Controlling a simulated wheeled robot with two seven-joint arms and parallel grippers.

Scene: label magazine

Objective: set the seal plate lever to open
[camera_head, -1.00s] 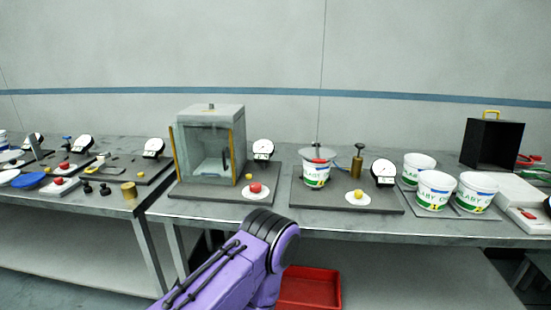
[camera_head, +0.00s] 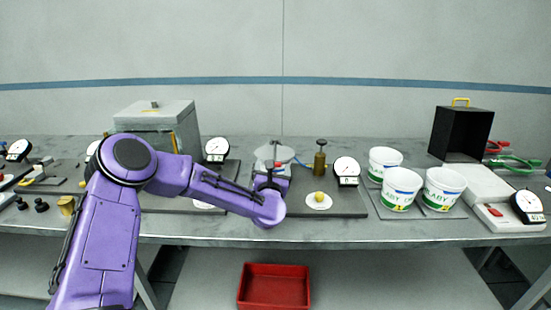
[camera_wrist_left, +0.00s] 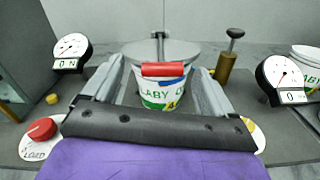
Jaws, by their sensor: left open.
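The seal plate (camera_wrist_left: 178,48) is a grey round plate over a white LABY tub (camera_wrist_left: 155,92) in the left wrist view. Its lever has a red handle (camera_wrist_left: 163,69), lying crosswise in front of the tub's rim. My left gripper (camera_wrist_left: 160,66) is open, with one grey finger on each side of the red handle and tub. I cannot tell whether either finger touches the handle. In the head view the plate (camera_head: 274,153) shows behind my left gripper (camera_head: 272,172), which hides most of the tub. My right gripper is not in view.
A brass pump-like cylinder (camera_head: 320,158) and a dial gauge (camera_head: 346,170) stand right of the plate. Another dial (camera_head: 216,150) and a grey box (camera_head: 155,120) stand left. Several white tubs (camera_head: 402,188) stand further right. A red bin (camera_head: 274,288) is below the bench.

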